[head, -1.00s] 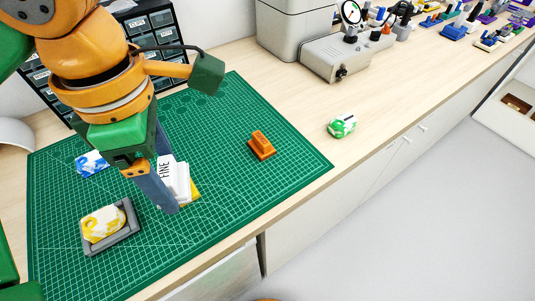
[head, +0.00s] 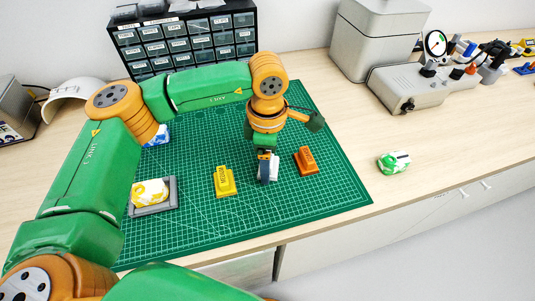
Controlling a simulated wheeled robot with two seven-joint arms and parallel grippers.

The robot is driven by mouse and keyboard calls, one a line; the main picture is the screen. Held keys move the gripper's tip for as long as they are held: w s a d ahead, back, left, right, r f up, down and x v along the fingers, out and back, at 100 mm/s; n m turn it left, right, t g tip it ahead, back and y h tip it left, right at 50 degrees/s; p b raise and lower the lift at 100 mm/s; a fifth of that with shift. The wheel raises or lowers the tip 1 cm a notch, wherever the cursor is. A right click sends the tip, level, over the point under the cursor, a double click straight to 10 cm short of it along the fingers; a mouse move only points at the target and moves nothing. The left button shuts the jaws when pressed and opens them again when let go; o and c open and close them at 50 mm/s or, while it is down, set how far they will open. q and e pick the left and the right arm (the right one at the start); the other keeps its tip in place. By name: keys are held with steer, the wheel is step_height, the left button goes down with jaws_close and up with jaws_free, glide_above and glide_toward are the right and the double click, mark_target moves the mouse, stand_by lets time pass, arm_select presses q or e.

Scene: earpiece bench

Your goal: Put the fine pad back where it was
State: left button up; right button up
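The fine pad (head: 274,166) is a small white block, seen edge-on in the head view. My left gripper (head: 265,174) points down over the green mat and is shut on it. The gripper's fingers hide part of the pad, and its label does not show now. The pad is between a yellow block (head: 224,182) on its left and an orange block (head: 306,161) on its right. I cannot tell whether its lower end touches the mat. My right gripper is out of view.
The green cutting mat (head: 310,210) covers the bench's left part. A grey tray (head: 174,193) holds a yellow-and-white piece (head: 150,191). A blue-and-white piece (head: 158,136) is partly behind my arm. A green-and-white piece (head: 394,162) lies right of the mat. Drawers (head: 185,45) stand behind.

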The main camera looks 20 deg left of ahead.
arm_select(q)
steer(key=shift+f, duration=0.15)
steer(key=shift+f+b, duration=0.2)
steer(key=shift+b, duration=0.1)
steer(key=o, duration=1.2)
steer(key=shift+r+p, duration=0.3)
steer(key=shift+r, duration=0.05)
step_height(320, 180, up, 12)
steer(key=b, duration=0.1)
steer(key=shift+b, duration=0.3)
steer(key=shift+f, duration=0.15)
